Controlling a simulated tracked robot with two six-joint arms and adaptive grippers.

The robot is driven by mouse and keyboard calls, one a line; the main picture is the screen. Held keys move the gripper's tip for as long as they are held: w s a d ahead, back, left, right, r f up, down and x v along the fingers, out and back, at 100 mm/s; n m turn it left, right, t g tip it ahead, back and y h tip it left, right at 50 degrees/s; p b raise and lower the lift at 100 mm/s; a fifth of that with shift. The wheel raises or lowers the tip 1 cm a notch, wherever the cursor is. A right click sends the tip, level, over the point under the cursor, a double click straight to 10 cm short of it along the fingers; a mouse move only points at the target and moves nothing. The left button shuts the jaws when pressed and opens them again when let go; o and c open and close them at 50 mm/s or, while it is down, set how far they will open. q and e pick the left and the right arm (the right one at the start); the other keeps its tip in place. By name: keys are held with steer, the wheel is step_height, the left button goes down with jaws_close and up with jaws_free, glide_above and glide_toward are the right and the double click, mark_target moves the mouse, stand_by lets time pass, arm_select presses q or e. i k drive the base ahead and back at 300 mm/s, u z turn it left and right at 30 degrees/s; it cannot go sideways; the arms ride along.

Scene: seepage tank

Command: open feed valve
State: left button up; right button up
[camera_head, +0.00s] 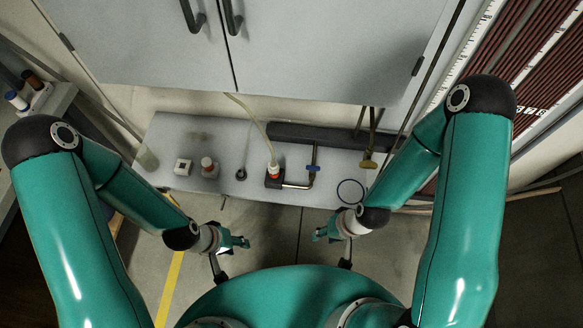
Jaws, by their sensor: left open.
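A small valve with a blue handle (313,168) sits on a thin pipe on the grey bench. A second valve with a yellow handle (368,164) hangs from brass-coloured tubes to its right. I cannot tell from the picture which one is the feed valve. My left gripper (241,242) is open and empty in front of the bench, left of centre and apart from both valves. My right gripper (319,235) is also in front of the bench, nearer the blue valve and touching nothing I can see. Its fingers are too small to read.
The grey bench (225,133) carries a red-and-white fitting (274,171) with a hose, a red-capped bottle (208,166), a white block (183,167) and a black ring (351,192). A grey cabinet (320,50) overhangs its back. Ribbed brown panels stand at right.

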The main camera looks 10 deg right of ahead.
mark_target(312, 169)
steer(key=u, duration=0.45)
steer(key=k, duration=1.15)
steer(key=z, duration=0.85)
steer(key=i, duration=1)
